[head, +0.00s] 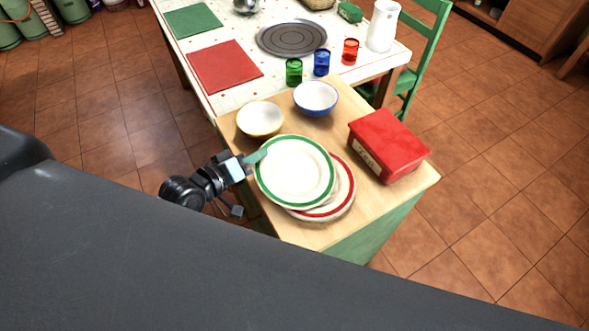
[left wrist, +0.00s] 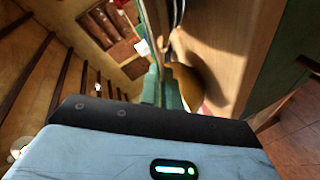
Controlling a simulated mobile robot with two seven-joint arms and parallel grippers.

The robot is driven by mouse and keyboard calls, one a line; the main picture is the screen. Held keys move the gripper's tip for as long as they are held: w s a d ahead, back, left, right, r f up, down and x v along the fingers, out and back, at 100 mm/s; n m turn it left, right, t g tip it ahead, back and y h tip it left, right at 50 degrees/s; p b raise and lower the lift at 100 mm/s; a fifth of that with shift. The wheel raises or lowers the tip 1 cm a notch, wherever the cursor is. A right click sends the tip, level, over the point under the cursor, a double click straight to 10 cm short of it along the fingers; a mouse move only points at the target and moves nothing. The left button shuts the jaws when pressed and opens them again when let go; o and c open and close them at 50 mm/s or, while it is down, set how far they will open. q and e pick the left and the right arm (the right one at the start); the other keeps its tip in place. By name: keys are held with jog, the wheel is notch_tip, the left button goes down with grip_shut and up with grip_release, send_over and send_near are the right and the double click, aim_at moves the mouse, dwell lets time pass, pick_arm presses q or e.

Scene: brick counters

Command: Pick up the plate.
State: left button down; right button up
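A white plate with a green rim (head: 295,172) lies on top of red-rimmed plates (head: 345,190) on the wooden counter, shifted to their upper left. My left gripper (head: 262,155) comes in from the left, its teal fingertips at the upper-left rim of the green-rimmed plate. My right gripper is in neither view.
A yellow-rimmed bowl (head: 260,119) stands just behind the gripper, with a blue bowl (head: 316,98) beyond. A red box (head: 388,146) is right of the plates. Green (head: 294,72), blue (head: 321,62) and red glasses (head: 350,51) stand on the table behind.

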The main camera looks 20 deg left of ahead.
pick_arm(q)
jog(key=shift+r, duration=0.1)
